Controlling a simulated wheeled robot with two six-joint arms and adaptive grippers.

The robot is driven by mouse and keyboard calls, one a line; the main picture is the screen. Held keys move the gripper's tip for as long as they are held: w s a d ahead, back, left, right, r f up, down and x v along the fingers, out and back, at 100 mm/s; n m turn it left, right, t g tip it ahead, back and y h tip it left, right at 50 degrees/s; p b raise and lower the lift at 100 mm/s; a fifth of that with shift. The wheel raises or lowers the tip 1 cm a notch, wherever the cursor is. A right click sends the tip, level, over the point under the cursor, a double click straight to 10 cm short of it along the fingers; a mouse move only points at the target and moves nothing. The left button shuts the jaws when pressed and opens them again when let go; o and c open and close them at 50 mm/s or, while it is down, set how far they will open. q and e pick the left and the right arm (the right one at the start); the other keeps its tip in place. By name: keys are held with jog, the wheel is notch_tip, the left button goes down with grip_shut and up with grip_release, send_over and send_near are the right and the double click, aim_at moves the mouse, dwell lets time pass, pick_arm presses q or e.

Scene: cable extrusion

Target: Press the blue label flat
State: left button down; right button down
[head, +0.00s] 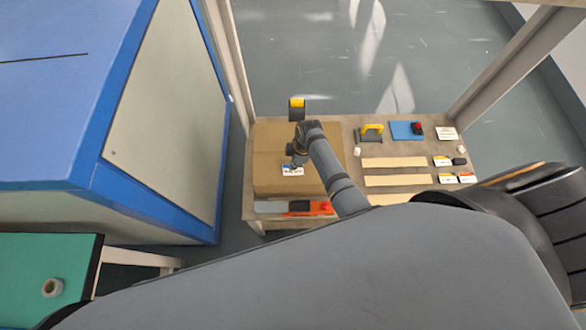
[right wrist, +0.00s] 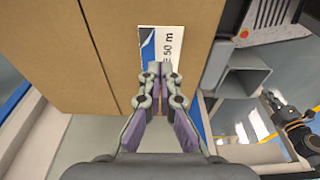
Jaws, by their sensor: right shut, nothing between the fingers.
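The blue label (head: 293,171) is a small white sticker with a blue part, on the brown cardboard box (head: 265,183) on the table. In the right wrist view the label (right wrist: 172,42) shows the print "50 m" and lies near the edge of the box (right wrist: 110,45). My right gripper (right wrist: 161,69) is shut and empty, its fingertips over the label's near end and hiding part of it. I cannot tell whether they touch it. In the head view my right gripper (head: 297,162) is just above the label. A dark gripper-like part, seemingly my left gripper (right wrist: 272,100), shows at the right wrist view's right edge.
An orange-and-black tool (head: 310,207) lies in front. A blue-framed cabinet (head: 165,120) stands close on the left.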

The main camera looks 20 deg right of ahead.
jog(key=shift+f+b, duration=0.6)
jog(key=shift+f, duration=0.3)
dwell(0.4)
dwell(0.5)
notch_tip(320, 180, up, 8)
jog(key=p, duration=0.9)
